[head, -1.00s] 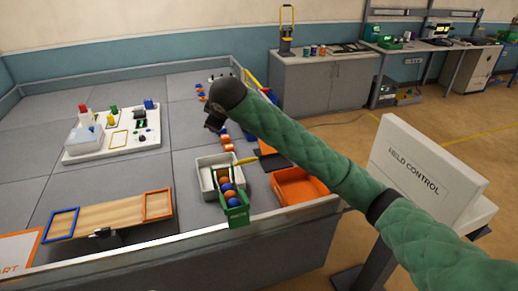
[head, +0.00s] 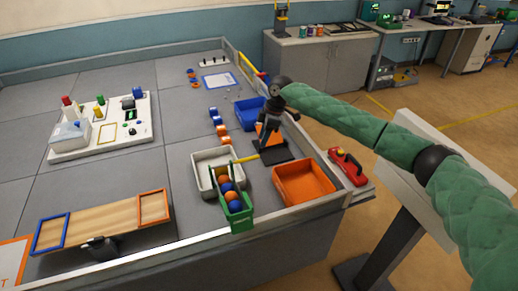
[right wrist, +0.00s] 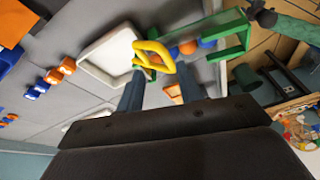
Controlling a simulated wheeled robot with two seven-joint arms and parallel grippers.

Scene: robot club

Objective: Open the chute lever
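The green chute (head: 239,212) stands at the front edge of the field, with orange and blue balls in it. Its yellow lever (head: 247,159) sticks out beside the white bin (head: 200,180). My right gripper (head: 265,145) points down just right of the lever in the head view; its fingertips are hard to make out against dark parts. In the right wrist view, its two fingers (right wrist: 161,92) are apart, with the yellow lever's loop (right wrist: 155,55) showing between and beyond them. I cannot tell whether they touch it. The chute (right wrist: 235,35) lies beyond to the right. My left gripper is out of view.
A blue bin (head: 249,110) and several blue and orange pieces (head: 220,127) lie behind.

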